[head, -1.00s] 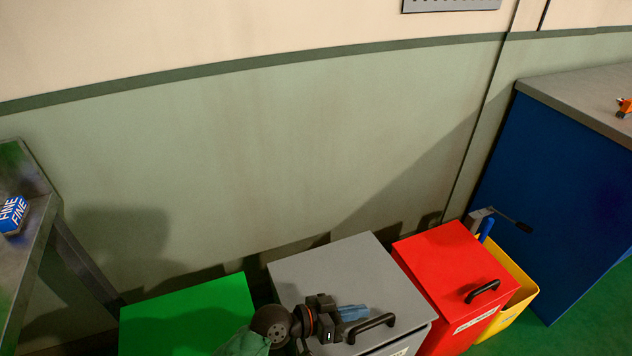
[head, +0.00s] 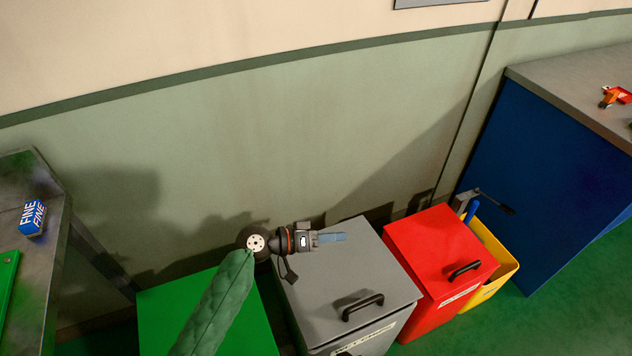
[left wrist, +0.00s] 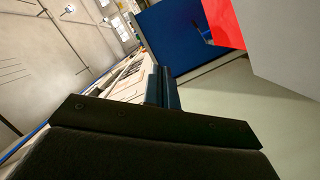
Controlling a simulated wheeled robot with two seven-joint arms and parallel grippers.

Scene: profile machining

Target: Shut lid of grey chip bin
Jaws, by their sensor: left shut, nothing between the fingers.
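The grey chip bin (head: 376,335) stands between a green and a red bin in the head view. Its grey lid (head: 375,268) lies flat over the top, with a black handle (head: 362,306) near the front edge. I see no clear gap under the lid's front edge. My left gripper (head: 342,237) is shut and empty, over the back part of the lid and apart from the handle. In the left wrist view, the shut blue-grey fingers (left wrist: 162,88) show, with a grey surface, probably this bin (left wrist: 285,45), at upper right. My right gripper is not in view.
The red bin (head: 440,250) stands close on the right, with a yellow bin (head: 498,265) beyond it. The green bin (head: 180,315) is on the left, partly under my left arm. The wall is close behind. A blue workbench (head: 540,185) stands far right.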

